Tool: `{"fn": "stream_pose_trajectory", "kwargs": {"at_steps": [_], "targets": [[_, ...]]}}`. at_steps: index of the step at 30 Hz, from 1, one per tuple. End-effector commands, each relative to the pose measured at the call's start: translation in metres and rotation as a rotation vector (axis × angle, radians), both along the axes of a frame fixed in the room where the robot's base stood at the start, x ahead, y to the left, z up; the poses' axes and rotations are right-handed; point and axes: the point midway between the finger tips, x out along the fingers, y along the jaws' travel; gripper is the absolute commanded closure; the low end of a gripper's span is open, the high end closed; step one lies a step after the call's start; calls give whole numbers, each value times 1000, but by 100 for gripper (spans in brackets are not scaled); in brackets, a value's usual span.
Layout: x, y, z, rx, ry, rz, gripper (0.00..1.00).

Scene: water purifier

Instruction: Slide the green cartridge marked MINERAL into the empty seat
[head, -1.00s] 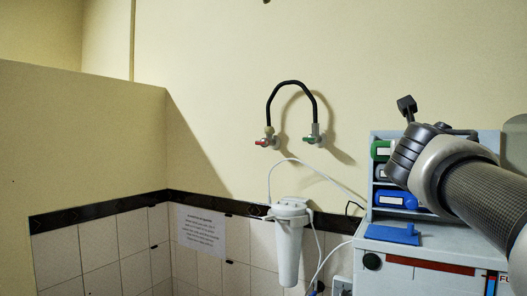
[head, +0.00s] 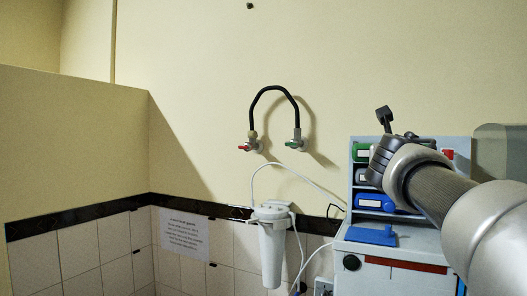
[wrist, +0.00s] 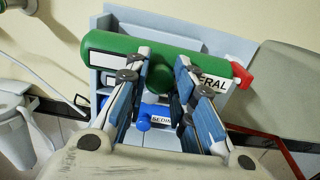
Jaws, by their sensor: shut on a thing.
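My gripper (wrist: 160,62) is shut on the green cartridge (wrist: 203,69), with its fingers on either side of the middle. The cartridge lies crosswise in the wrist view, with a red end at the right. Its white label shows only "ERAL"; the fingers cover the rest. In the head view its green end (head: 361,153) shows left of my wrist, at the top level of the grey rack (head: 430,141). My wrist hides its middle and the seat behind it. I cannot tell whether it touches the rack.
A blue cartridge (wrist: 155,114) labelled "SEDIM" sits lower in the rack and also shows in the head view (head: 374,203). A blue piece (head: 371,236) lies on the white cabinet top in front. A white filter housing (head: 271,245) hangs at the left.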

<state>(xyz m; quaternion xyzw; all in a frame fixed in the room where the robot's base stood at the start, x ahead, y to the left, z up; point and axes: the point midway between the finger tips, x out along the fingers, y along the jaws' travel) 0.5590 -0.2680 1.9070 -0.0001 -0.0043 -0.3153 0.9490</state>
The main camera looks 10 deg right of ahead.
Motion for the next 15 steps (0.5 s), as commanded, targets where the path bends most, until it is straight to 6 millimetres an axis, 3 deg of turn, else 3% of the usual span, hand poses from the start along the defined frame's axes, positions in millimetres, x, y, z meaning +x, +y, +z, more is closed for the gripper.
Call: {"fn": "stream_pose_trajectory", "kwargs": {"at_steps": [15], "targets": [[8,-6,1,-2,-2,1,100]]}}
